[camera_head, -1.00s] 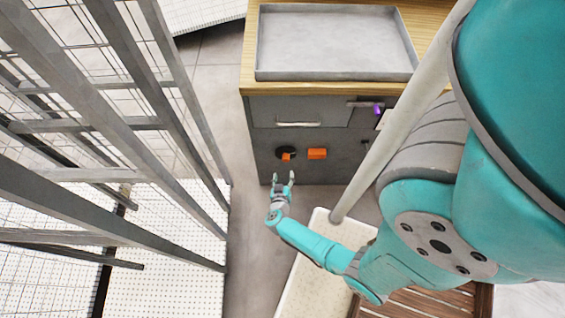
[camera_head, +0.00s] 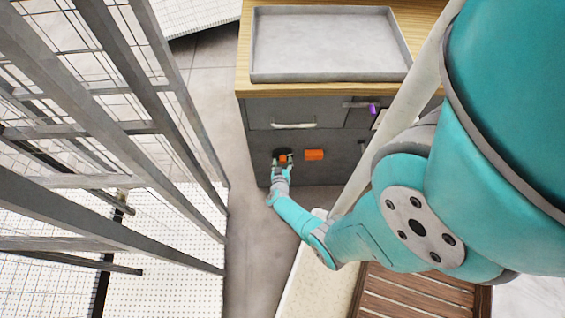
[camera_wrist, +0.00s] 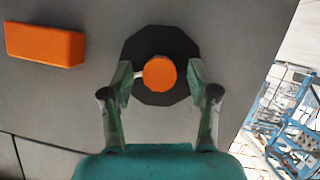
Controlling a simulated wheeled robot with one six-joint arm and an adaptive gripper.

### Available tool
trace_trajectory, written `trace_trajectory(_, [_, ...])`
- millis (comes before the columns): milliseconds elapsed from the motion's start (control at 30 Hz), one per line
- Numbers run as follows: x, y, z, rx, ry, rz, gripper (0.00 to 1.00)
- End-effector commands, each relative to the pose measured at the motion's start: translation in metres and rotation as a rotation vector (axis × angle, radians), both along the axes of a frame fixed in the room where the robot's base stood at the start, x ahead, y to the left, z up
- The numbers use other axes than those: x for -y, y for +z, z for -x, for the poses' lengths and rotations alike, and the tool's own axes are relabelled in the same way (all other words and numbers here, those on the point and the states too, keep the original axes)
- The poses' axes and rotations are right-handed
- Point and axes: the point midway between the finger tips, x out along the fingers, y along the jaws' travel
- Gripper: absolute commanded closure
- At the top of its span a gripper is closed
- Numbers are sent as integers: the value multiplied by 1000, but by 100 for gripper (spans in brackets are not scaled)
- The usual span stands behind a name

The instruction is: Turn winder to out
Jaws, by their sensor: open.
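The winder seems to be the orange round knob (camera_wrist: 160,73) with a short pale pointer at its left, on a dark many-sided plate (camera_wrist: 160,45) on the grey cabinet front. In the head view the dark plate (camera_head: 281,153) shows low on the cabinet, the knob partly behind my gripper. My gripper (camera_wrist: 160,85) is open, one finger on each side of the knob. Whether the fingers touch it I cannot tell. My gripper in the head view (camera_head: 283,163) reaches the cabinet front.
An orange block (camera_wrist: 45,44) sticks out left of the knob in the wrist view; it is right of it in the head view (camera_head: 314,155). A drawer handle (camera_head: 293,126) is above. A metal tray (camera_head: 330,76) lies on the cabinet top. Grey rack posts (camera_head: 150,90) stand at left.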

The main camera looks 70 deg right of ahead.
Motion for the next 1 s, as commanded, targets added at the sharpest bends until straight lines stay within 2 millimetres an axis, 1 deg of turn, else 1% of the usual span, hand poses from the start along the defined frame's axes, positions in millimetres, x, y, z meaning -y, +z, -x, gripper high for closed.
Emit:
trace_trajectory(233, [0, 0, 0, 0, 0, 0, 40])
trace_trajectory(267, [0, 0, 0, 0, 0, 0, 43])
trace_trajectory(300, [0, 0, 0, 0, 0, 0, 53])
trace_trajectory(367, [0, 0, 0, 0, 0, 0, 68])
trace_trajectory(400, [0, 0, 0, 0, 0, 0, 78])
trace_trajectory(500, [0, 0, 0, 0, 0, 0, 100])
trace_trajectory(767, [0, 0, 0, 14, 0, -6, 100])
trace_trajectory(1000, [1, -1, 2, 109, -3, -46, 100])
